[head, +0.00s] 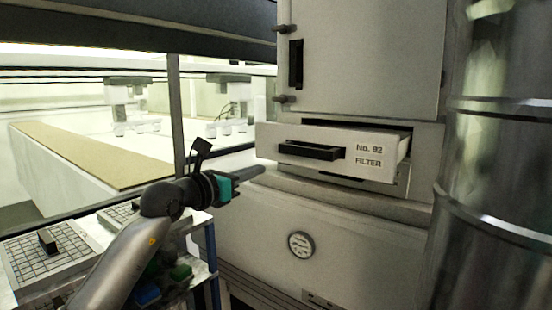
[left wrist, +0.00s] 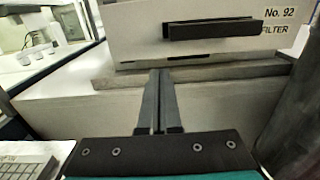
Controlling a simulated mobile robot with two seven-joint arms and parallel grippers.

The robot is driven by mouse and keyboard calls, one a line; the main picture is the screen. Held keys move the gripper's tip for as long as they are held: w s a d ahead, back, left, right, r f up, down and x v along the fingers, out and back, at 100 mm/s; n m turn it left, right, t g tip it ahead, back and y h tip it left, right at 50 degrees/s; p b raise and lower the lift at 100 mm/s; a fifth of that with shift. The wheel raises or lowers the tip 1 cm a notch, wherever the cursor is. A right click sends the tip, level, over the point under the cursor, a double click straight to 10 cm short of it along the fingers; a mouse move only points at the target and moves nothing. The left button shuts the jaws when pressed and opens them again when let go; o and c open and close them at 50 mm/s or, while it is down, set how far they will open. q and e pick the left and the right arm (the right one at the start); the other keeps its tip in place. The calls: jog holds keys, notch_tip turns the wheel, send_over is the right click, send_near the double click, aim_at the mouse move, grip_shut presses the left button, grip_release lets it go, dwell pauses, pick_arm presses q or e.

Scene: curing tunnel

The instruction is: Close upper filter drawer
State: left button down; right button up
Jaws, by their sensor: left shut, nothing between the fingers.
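The upper filter drawer (head: 335,149) is a white drawer marked "No. 92 FILTER" with a dark bar handle (head: 312,150). It stands partly pulled out of the white cabinet, and its open top shows at the right. In the left wrist view the drawer front (left wrist: 140,33) and its handle (left wrist: 213,29) fill the top. My left gripper (head: 262,170) is shut and empty, just below and left of the drawer front. Its shut fingers also show in the left wrist view (left wrist: 160,72), pointing at the ledge below the drawer. I cannot tell whether they touch anything. My right gripper is out of view.
A closed cabinet door (head: 360,55) is above the drawer. A rounded ledge (head: 340,193) runs below it. A large metal cylinder (head: 495,170) stands close at the right. At the left are a glazed tunnel with a tan belt (head: 90,155) and a cart with gridded trays (head: 55,262).

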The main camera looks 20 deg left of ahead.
aim_at(283, 161)
pick_arm(q)
jog(key=p+x, duration=0.2)
jog(key=x, duration=0.6)
jog(key=shift+f, duration=0.1)
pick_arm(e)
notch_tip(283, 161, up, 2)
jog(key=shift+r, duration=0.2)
pick_arm(q)
jog(key=shift+w, duration=0.1)
